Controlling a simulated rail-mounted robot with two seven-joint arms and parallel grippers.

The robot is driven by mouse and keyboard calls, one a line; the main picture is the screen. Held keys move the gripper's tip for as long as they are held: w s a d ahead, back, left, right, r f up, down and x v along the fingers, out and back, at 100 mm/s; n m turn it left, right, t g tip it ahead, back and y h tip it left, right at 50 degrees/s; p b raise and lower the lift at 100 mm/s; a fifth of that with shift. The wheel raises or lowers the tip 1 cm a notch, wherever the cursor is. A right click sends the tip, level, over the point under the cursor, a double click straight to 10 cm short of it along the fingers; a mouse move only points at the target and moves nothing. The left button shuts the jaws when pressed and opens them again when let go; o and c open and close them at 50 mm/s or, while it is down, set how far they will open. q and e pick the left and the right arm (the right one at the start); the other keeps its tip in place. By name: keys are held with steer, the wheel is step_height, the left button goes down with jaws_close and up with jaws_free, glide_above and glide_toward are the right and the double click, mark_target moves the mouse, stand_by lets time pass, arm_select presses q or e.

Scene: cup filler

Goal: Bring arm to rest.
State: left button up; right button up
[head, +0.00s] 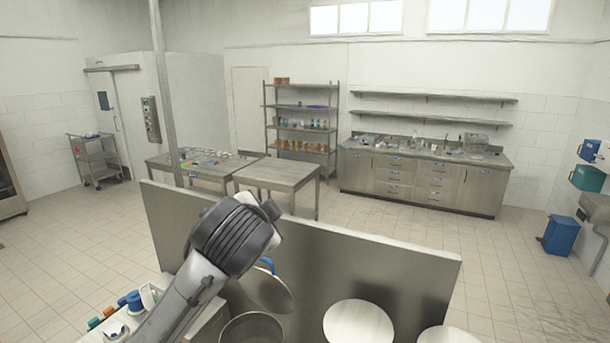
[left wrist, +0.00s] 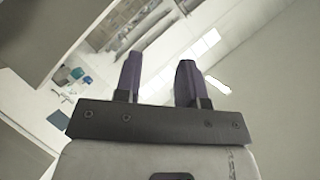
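My left arm comes in from the lower left in the head view, its dark ribbed joint (head: 237,236) raised in front of a steel partition. Its fingers cannot be made out there. In the left wrist view my left gripper (left wrist: 159,64) shows two dark purplish fingers standing apart with nothing between them. That view is steeply tilted and looks across the room at walls and windows, with no object near the fingertips. My right gripper is in neither view.
The steel partition (head: 370,265) stands close in front. Behind my arm are a lid with a blue handle (head: 266,291) and a round pot (head: 250,330). Pale round discs (head: 358,322) lie to the right. Small blue-topped containers (head: 134,302) stand at the lower left. Steel tables (head: 277,174) are farther off.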

arm_select(q)
steer(key=s+a+n+t+h, duration=0.2)
steer(key=s+a+n, duration=0.15)
steer(key=s, duration=0.45)
steer(key=s+a+f+n+g, duration=0.1)
steer(key=s+a+f+n, duration=0.3)
steer(key=f, duration=0.6)
steer(key=s+a+f+m+g+y, duration=0.1)
steer(key=s+a+f+g, duration=0.1)
steer(key=s+f, duration=0.6)
steer(key=s+a+f+n+g, duration=0.1)
steer(key=s+a+f+n, duration=0.15)
steer(key=f, duration=0.95)
steer(key=s+a+f+g+p, duration=0.1)
steer(key=s+f+g, duration=0.6)
steer(key=s+f, duration=1.1)
steer(key=s, duration=0.4)
steer(key=shift+a+f+g+y, duration=0.15)
steer(key=shift+f+g+y, duration=0.15)
steer(key=shift+g+y, duration=0.1)
steer(key=shift+w, duration=0.1)
